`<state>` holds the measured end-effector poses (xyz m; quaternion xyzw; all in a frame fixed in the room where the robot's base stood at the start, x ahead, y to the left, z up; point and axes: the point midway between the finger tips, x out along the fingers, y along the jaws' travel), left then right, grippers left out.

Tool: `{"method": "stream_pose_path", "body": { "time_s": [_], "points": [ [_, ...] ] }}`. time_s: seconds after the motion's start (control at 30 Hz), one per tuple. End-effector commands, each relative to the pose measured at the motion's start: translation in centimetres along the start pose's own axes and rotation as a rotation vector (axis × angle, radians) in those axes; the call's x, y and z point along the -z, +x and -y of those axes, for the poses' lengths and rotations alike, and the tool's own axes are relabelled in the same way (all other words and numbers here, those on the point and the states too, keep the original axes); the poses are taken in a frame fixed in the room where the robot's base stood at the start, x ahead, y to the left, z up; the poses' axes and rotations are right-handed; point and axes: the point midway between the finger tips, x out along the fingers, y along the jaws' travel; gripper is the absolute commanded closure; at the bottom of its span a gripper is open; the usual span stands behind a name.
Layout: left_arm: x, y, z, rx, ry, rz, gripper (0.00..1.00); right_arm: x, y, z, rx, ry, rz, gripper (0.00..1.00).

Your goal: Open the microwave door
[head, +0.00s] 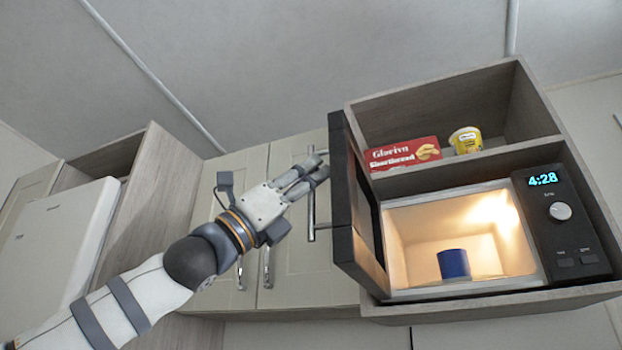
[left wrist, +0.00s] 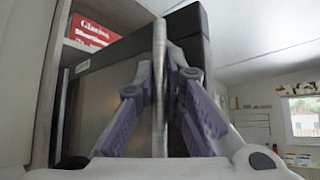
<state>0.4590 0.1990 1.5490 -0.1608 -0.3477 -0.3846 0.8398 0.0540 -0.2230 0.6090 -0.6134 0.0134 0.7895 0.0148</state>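The microwave (head: 575,235) sits in the lower bay of a wall cabinet, with its lit cavity showing. Its dark door (head: 352,215) stands wide open, swung out to the left. The door's vertical metal bar handle (head: 311,215) is on the door's outer side. My left gripper (head: 318,168) is at the upper part of this handle. In the left wrist view the fingers (left wrist: 160,75) close in on the handle (left wrist: 159,115) from both sides, and the bar runs between them. A blue mug (head: 454,265) stands inside the microwave. My right gripper is in neither view.
A red shortbread box (head: 404,154) and a yellow tub (head: 466,140) stand on the shelf above the microwave. Closed cream cupboard doors (head: 290,265) lie behind my left arm. A window (left wrist: 303,116) shows at the right in the left wrist view.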

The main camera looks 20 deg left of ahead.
Motion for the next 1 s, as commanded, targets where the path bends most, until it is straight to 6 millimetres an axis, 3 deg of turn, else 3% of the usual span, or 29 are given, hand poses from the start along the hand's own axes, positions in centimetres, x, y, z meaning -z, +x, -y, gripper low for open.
{"method": "stream_pose_path", "body": {
  "time_s": [0.07,0.4,0.47,0.8,1.0],
  "points": [
    [-0.1,0.0,0.0,0.000,0.001,0.001,0.70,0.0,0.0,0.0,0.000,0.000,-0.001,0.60],
    [0.1,-0.4,0.0,0.001,0.001,-0.001,0.70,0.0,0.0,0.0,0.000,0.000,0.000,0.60],
    [0.0,-1.4,-0.1,0.000,-0.001,0.000,0.70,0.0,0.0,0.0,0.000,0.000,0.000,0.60],
    [0.0,-10.0,-0.1,-0.001,0.001,-0.001,0.70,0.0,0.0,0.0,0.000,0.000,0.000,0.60],
    [0.0,-11.9,0.1,0.001,0.002,0.000,0.70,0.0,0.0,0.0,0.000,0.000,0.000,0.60]
  ]
}}
